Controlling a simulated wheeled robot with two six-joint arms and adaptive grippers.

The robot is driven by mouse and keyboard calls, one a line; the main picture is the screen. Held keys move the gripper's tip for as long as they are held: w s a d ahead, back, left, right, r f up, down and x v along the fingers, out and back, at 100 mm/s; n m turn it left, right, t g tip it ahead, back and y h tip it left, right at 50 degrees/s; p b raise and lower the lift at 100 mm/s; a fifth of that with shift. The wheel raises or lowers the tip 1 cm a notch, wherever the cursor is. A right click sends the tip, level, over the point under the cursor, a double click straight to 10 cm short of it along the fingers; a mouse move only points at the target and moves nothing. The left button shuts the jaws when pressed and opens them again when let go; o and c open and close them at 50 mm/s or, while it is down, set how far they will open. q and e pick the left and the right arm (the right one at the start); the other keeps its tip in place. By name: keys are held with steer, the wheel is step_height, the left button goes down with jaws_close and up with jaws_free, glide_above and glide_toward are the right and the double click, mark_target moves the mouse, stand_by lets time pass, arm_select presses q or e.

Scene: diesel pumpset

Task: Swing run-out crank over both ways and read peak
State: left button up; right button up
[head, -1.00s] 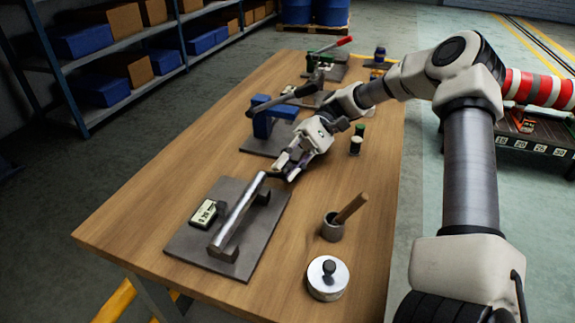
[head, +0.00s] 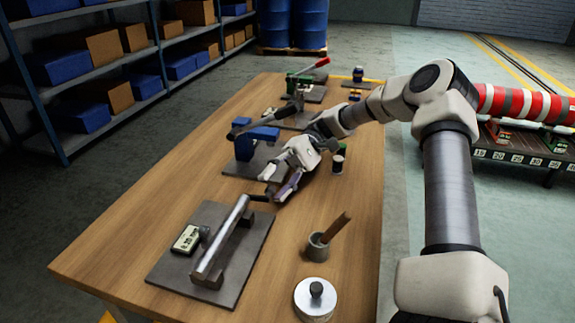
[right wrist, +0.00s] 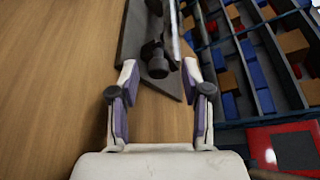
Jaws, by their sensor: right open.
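The run-out fixture is a grey plate (head: 249,262) at the near end of the bench. It bears a bright round shaft (head: 222,238) on supports and a small gauge with a digital display (head: 187,239), whose digits are too small to read surely. A short dark crank (head: 259,198) sticks out at the shaft's far end; its dark knob shows ahead of the fingers in the right wrist view (right wrist: 157,62). My right gripper (head: 278,188) is open and empty, just beyond the crank and close to it. My left gripper is not in view.
A cup with a wooden-handled tool (head: 318,248) and a round silver piece with a black knob (head: 315,298) stand right of the plate. A blue vise-like tool (head: 252,140) and small jars (head: 338,160) stand beyond. Bare wood lies left of the plate.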

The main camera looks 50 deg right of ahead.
steer(key=v, duration=0.9)
steer(key=shift+w+d, duration=0.1)
steer(key=shift+d, duration=0.3)
